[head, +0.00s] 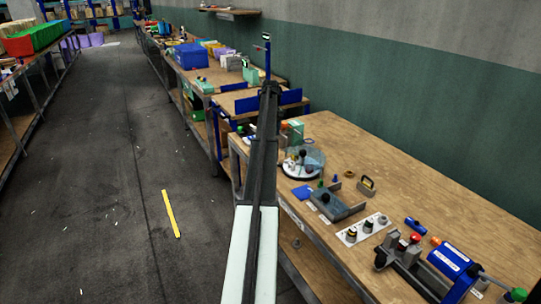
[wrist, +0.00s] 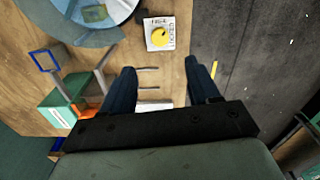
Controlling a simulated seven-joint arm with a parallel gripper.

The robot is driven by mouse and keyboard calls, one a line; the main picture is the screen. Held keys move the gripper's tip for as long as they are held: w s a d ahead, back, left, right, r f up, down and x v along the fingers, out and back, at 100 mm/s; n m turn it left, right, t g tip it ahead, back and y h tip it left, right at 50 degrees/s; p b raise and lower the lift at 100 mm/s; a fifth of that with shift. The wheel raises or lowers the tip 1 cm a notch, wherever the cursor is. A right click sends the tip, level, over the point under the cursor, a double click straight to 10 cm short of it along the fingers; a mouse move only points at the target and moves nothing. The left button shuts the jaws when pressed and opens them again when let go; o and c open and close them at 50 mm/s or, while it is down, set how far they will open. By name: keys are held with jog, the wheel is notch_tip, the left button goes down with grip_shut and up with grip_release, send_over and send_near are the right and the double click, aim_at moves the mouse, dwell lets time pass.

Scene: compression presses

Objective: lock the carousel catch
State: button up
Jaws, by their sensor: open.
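The carousel (head: 303,160) is a round, clear-covered turntable on the wooden bench, just right of my arm in the head view. Part of its pale blue disc (wrist: 92,38) shows at the top left of the wrist view. Beside it, a round yellow knob (wrist: 159,37) sits on a small white plate with lettering that I cannot read surely. A small black part lies between plate and disc. My gripper (wrist: 163,68) is open and empty, its dark fingers apart, with the knob beyond the fingertips. In the head view my arm hides the gripper and the knob.
A green box (wrist: 62,110) and a blue frame (wrist: 44,60) stand left of my fingers. The bench edge runs right of the knob, with dark floor (wrist: 240,50) beyond. A grey fixture (head: 338,205) and a blue cylinder machine (head: 450,262) stand farther along the bench.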

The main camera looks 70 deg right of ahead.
notch_tip(320, 180, down, 12)
jog(key=shift+r, duration=0.1)
dwell(0.4)
jog(key=c, duration=1)
